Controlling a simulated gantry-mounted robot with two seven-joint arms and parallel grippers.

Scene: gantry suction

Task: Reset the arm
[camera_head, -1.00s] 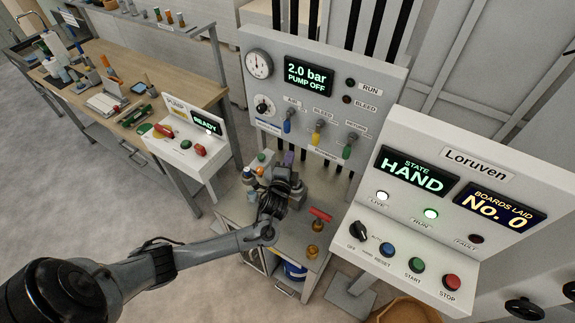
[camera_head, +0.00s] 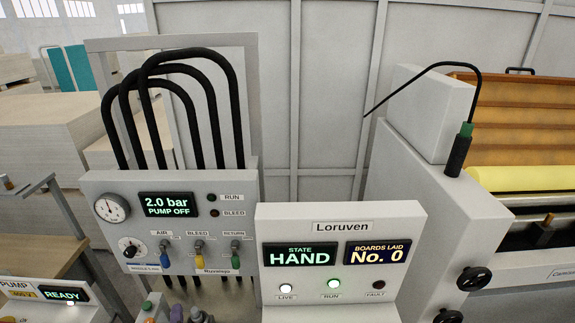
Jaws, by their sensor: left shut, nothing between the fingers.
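The white Loruven console (camera_head: 340,222) stands at lower centre. Its state display (camera_head: 299,254) reads HAND and its counter display (camera_head: 377,252) reads BOARDS LAID No. 0. The LIVE and RUN lamps are lit white and green, and the FAULT lamp is dark. The console's knob and buttons are below the picture. My right gripper is not in view.
The pump panel (camera_head: 110,185) reads 2.0 bar, PUMP OFF, with blue, yellow and green valve levers below. Black hoses (camera_head: 215,110) arch above it. A READY box (camera_head: 62,294) is lower left. A machine with a yellow roll (camera_head: 525,178) stands right.

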